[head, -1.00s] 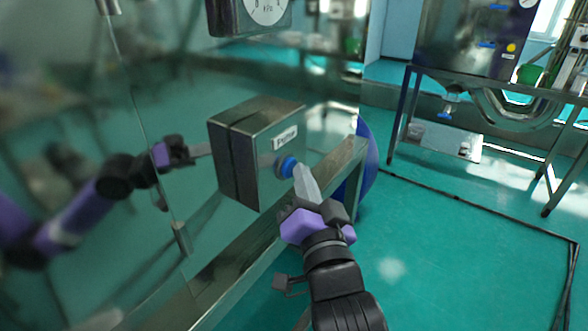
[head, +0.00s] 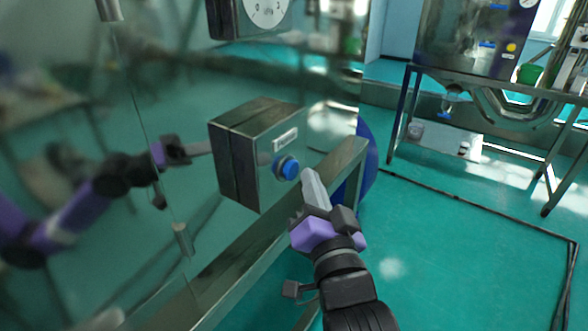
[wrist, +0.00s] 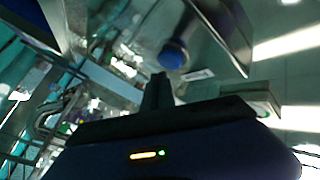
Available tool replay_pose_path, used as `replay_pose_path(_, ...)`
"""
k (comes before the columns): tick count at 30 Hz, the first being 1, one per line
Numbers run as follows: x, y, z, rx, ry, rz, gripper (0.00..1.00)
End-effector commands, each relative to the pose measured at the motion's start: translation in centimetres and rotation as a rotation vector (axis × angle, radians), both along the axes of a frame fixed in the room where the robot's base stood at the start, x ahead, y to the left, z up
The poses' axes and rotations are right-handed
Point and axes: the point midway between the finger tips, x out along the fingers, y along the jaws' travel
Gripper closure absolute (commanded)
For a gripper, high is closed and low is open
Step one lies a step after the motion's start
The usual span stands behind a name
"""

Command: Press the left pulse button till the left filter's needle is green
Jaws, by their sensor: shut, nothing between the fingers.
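The blue pulse button (head: 286,168) sits on the front of a metal box (head: 245,160) with a small white label above the button. The button also shows in the wrist view (wrist: 173,54). My gripper (head: 311,178) is shut and empty, its fingertips just right of the button with a small gap. In the wrist view my fingers (wrist: 158,88) are together below the button. A gauge (head: 266,12) is cut off by the top edge, and its needle and colour cannot be made out.
A shiny metal panel on the left mirrors my arm. A metal rail (head: 330,165) runs below the box, with a blue round part (head: 366,165) behind it. A steel bench (head: 500,80) with pipes stands at the back right.

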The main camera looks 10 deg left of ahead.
Motion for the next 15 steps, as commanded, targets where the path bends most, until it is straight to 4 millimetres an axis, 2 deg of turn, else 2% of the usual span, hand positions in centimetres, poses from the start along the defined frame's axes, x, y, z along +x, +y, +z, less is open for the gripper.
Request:
replay_pose_path(7,-0.1,-0.4,0.0,0.001,0.001,-0.001,1.0)
replay_pose_path(15,-0.9,-2.7,0.0,0.0,0.002,-0.002,1.0)
